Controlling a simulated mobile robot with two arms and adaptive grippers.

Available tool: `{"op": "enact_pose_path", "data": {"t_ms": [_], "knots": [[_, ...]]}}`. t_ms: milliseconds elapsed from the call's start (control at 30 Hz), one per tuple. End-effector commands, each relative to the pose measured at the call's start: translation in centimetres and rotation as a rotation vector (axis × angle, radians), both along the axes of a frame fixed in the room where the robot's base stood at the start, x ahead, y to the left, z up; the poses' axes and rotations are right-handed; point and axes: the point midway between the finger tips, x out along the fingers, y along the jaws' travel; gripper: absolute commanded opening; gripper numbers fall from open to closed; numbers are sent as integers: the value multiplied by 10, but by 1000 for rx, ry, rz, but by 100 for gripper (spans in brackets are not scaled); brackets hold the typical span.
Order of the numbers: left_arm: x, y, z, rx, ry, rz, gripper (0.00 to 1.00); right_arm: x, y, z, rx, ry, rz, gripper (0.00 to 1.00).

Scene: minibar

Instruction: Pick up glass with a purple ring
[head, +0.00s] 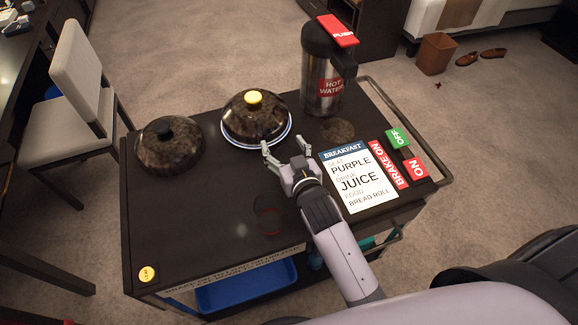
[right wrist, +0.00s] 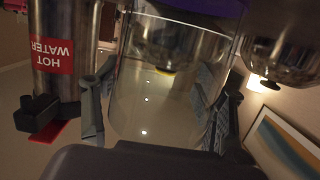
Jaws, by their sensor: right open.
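A clear glass (right wrist: 135,90) fills the middle of the right wrist view, with a purple ring (right wrist: 205,8) at the top edge of that picture. My right gripper (right wrist: 160,104) is open, with one finger on each side of this glass; I cannot tell whether they touch it. In the head view, my right gripper (head: 283,148) is low over the cart, in front of the yellow-knobbed lid. I cannot make out the purple-ringed glass there. My left gripper is not in view.
The dark cart (head: 200,240) holds a glass with a reddish tint (head: 268,214), a dark lid (head: 169,145), a yellow-knobbed lid (head: 256,120), a hot water dispenser (head: 322,75) and a breakfast card (head: 357,180). Its front left is mostly clear. A chair (head: 75,85) stands left.

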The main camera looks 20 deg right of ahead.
Motion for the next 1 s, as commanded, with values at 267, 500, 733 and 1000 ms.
{"op": "enact_pose_path", "data": {"t_ms": [267,500,733,1000], "knots": [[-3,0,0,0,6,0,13,1,0,-1,0,1,0,63],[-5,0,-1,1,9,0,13,1,0,-1,0,1,0,47],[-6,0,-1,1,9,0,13,1,0,-1,0,1,0,32],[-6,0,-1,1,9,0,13,1,0,0,0,-1,0,16]]}}
